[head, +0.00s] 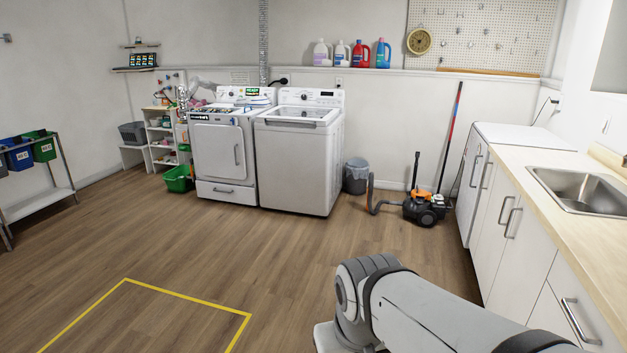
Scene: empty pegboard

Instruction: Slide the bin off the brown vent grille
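A small grey bin (356,179) with a pale liner stands upright on the wood floor by the back wall. It is just right of the white top-loading washer (301,150) and left of the orange and black vacuum (426,206). I cannot make out a brown vent grille; whether one lies under or behind the bin, I cannot tell. Part of my grey arm shows at the bottom right, well in front of the bin. My gripper is not in view.
A front-loading dryer (222,158) stands beside the washer, with a green basket (178,179) to its left. The vacuum hose curves close to the bin's right side. A counter with a sink (582,188) runs along the right. The middle floor is clear, with yellow tape (188,297) nearby.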

